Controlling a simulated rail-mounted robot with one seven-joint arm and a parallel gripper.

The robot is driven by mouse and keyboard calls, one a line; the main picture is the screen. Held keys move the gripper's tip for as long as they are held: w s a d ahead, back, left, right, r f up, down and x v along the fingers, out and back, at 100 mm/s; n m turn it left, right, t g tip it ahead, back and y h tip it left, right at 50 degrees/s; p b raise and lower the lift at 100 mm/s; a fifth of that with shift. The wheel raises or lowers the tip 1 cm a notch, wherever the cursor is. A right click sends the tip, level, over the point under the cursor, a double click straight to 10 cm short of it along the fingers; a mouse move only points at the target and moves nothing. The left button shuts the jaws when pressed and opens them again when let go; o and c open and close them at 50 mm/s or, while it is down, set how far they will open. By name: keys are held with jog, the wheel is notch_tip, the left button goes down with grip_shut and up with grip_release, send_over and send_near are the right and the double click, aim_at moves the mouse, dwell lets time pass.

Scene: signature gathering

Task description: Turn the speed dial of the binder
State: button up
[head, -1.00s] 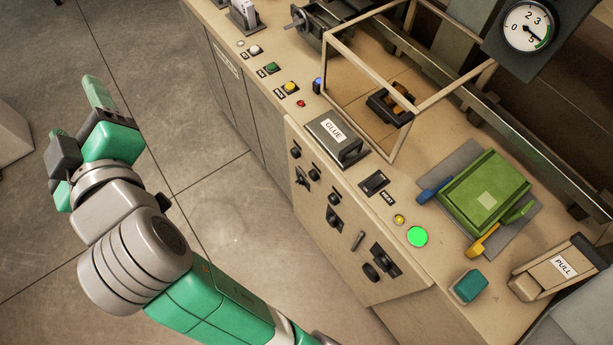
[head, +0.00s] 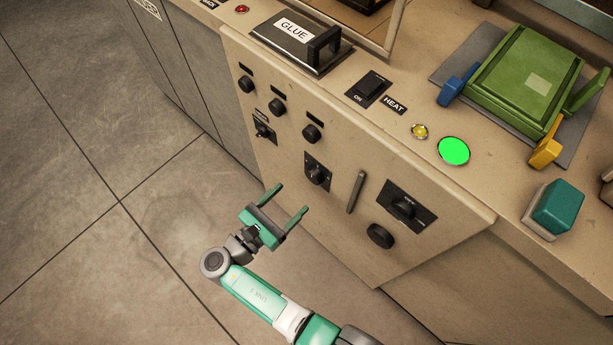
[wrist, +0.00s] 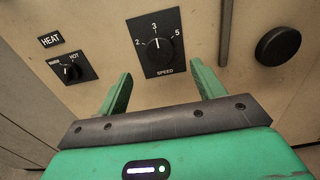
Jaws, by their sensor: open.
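The speed dial (wrist: 158,44) is a round black knob on a dark plate marked 2, 3, 5 and SPEED, in the upper middle of the wrist view. Its white pointer is up near the 3. In the head view the same dial (head: 317,175) sits on the binder's front panel (head: 285,160). My gripper (head: 288,198) is open and empty, in front of the panel and a little below and left of the dial. In the wrist view my gripper's fingers (wrist: 160,88) point toward the panel, one each side below the dial, apart from it.
A heat selector knob (wrist: 70,72) is left of the dial. A vertical handle (head: 356,191) and a round black knob (head: 380,236) are to its right. Several small knobs sit above. On top are the glue box (head: 300,40), a green lit button (head: 453,150) and a teal button (head: 557,208).

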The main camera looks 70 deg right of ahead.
aim_at(312, 178)
jog(key=b+x, duration=0.1)
jog(key=x, duration=0.6)
jog(key=shift+f+b, duration=0.1)
jog(key=shift+b, duration=0.3)
jog(key=shift+s+d, duration=0.15)
jog(key=shift+d, duration=0.1)
jog(key=c, duration=1)
